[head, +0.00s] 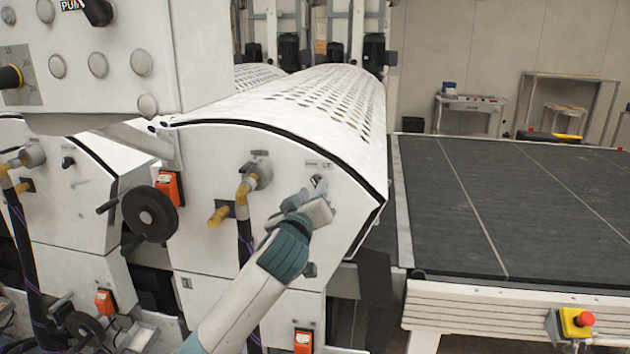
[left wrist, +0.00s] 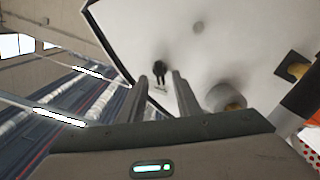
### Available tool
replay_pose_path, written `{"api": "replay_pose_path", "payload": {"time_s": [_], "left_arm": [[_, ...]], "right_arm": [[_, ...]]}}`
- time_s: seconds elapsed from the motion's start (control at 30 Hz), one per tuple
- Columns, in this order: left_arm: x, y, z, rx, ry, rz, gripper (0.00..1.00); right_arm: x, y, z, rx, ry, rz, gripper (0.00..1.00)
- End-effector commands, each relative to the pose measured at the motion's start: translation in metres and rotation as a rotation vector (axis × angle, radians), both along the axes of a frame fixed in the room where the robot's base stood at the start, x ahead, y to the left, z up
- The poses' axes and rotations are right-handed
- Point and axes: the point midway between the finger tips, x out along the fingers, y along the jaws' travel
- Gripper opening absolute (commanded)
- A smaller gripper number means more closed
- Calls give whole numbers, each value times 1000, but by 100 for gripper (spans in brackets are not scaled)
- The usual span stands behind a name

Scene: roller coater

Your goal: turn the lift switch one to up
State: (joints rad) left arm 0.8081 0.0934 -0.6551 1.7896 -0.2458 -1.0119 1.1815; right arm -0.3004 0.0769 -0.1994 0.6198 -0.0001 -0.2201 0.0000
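The lift switch (head: 318,181) is a small dark knob on the white end panel of the roller coater, just below a small printed label (head: 320,164). My left gripper (head: 321,193) is right in front of it and partly covers it in the head view. In the left wrist view the dark switch (left wrist: 159,68) shows just beyond and between the two fingertips of my left gripper (left wrist: 160,77). The fingers are apart with a gap between them. Contact with the switch cannot be told. The switch's exact angle is too small to read. My right gripper is not in view.
A yellow pipe fitting (head: 245,190), a black handwheel (head: 150,213) and an orange switch (head: 170,188) are left of my gripper on the machine. A control box (head: 110,60) overhangs at upper left. A dark conveyor table (head: 510,200) with a red emergency button (head: 585,319) stands right.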

Motion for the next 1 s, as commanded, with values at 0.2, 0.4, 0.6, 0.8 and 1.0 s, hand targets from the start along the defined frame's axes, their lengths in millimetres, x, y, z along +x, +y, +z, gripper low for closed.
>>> {"api": "replay_pose_path", "payload": {"time_s": [0.2,0.4,0.6,0.8,1.0], "left_arm": [[24,-5,1,1,1,0,30],[33,-7,0,0,0,0,30],[34,-7,0,0,0,0,30],[34,-7,0,0,0,0,9],[34,-7,0,0,1,0,0]], "right_arm": [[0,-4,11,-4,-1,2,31],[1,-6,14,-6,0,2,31],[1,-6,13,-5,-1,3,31],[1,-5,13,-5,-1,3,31],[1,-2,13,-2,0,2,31]]}}
